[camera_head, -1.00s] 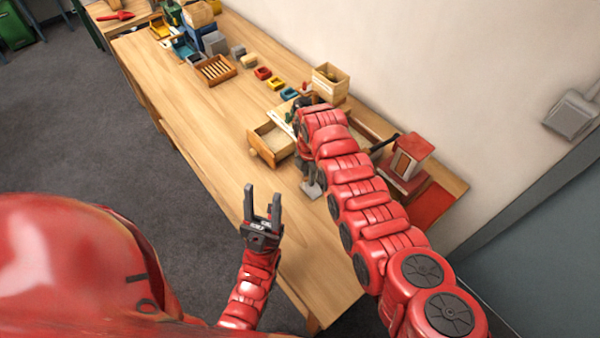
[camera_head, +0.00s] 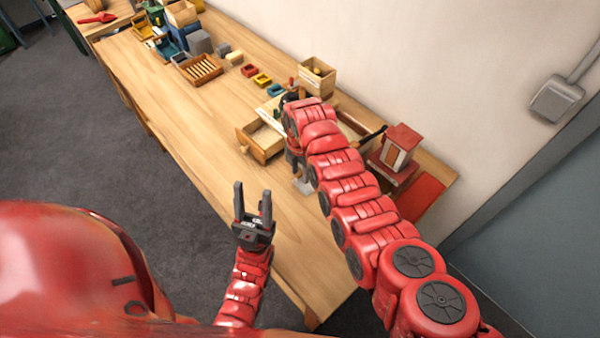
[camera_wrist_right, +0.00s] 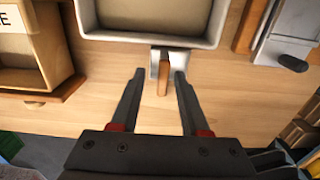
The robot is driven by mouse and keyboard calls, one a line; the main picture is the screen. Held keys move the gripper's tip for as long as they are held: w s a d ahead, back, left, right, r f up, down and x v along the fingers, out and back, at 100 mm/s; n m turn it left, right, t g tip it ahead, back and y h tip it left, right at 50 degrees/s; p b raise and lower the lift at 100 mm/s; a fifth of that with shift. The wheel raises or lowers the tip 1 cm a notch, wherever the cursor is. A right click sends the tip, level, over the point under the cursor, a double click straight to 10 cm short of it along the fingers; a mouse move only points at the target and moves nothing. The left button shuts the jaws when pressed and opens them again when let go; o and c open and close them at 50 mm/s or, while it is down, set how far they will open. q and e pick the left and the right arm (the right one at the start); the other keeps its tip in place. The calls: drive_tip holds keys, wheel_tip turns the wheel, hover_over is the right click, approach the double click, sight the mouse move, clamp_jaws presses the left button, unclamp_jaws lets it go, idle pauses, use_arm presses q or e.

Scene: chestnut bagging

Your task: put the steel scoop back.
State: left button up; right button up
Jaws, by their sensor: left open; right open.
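A short wooden handle (camera_wrist_right: 163,80) on a shiny grey metal piece (camera_wrist_right: 155,60) shows in the right wrist view; it looks like the steel scoop. It sits against the near rim of a pale-rimmed tray (camera_wrist_right: 150,42); I cannot tell whether they are joined. My right gripper (camera_wrist_right: 158,73) is open, with a fingertip on each side of the handle and gaps between. In the head view my right arm hides the handle. My left gripper (camera_head: 253,190) is open and empty over the table's front edge.
An open wooden drawer (camera_head: 252,146) stands left of my right arm, and a small red-roofed house (camera_head: 399,145) stands right of it. A slatted wooden box (camera_head: 200,70) and small coloured trays (camera_head: 262,80) line the back. The table (camera_head: 180,110) is clear at front left.

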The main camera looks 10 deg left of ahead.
sight(300, 172)
drive_tip(key=shift+a+r, duration=0.1)
drive_tip(key=shift+r, duration=0.35)
wheel_tip(300, 172, up, 7)
drive_tip(key=b, duration=0.3)
drive_tip(key=shift+r, duration=0.15)
drive_tip(key=shift+r+p, duration=0.65)
drive_tip(key=shift+r, duration=0.2)
drive_tip(key=shift+s+r, duration=0.1)
drive_tip(key=shift+r, duration=0.6)
drive_tip(key=shift+s, duration=0.1)
